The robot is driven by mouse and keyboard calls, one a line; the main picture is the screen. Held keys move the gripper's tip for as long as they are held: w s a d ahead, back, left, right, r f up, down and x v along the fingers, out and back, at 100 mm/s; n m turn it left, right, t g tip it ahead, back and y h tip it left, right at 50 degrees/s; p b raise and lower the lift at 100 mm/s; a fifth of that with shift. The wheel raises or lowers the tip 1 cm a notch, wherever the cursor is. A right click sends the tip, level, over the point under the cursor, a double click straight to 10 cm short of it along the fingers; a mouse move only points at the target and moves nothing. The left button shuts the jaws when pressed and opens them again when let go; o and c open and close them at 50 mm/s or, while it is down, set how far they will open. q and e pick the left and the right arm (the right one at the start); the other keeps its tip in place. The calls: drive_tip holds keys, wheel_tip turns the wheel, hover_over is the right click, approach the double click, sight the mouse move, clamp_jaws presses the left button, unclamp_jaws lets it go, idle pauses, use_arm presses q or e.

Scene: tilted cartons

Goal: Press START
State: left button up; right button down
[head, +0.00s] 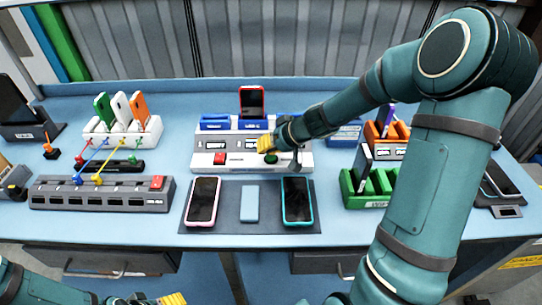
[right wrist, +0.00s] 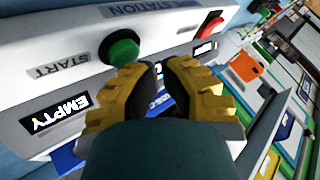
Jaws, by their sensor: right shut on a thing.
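The white and grey station (head: 238,170) stands at the middle of the table. Its green button (head: 271,159) is at the right of the front panel. In the right wrist view the green button (right wrist: 120,48) is domed, with a START label (right wrist: 58,68) beside it and a display reading EMPTY (right wrist: 60,113). My right gripper (head: 266,144) is at the button, its yellow fingers shut; what is between them cannot be made out. In the right wrist view its fingertips (right wrist: 158,72) are close beside the button; contact is unclear. My left gripper (head: 172,299) is partly cut off at the bottom.
A red button (head: 220,159) is on the station's left. A red phone (head: 252,101) stands behind it. A dark mat (head: 228,221) in front holds two phones and a blue-grey block. A green rack (head: 362,195) stands right; a grey cable box (head: 100,195) stands left.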

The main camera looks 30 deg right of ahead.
sight(267, 156)
drive_tip(key=shift+f+b, duration=0.5)
drive_tip(key=shift+b, duration=0.25)
idle(0.8)
drive_tip(key=shift+r, duration=0.1)
drive_tip(key=shift+r+p, duration=0.45)
drive_tip(key=shift+r, duration=0.35)
drive_tip(key=shift+r, duration=0.15)
drive_tip(key=shift+r+p, duration=1.55)
drive_tip(key=shift+r, duration=0.85)
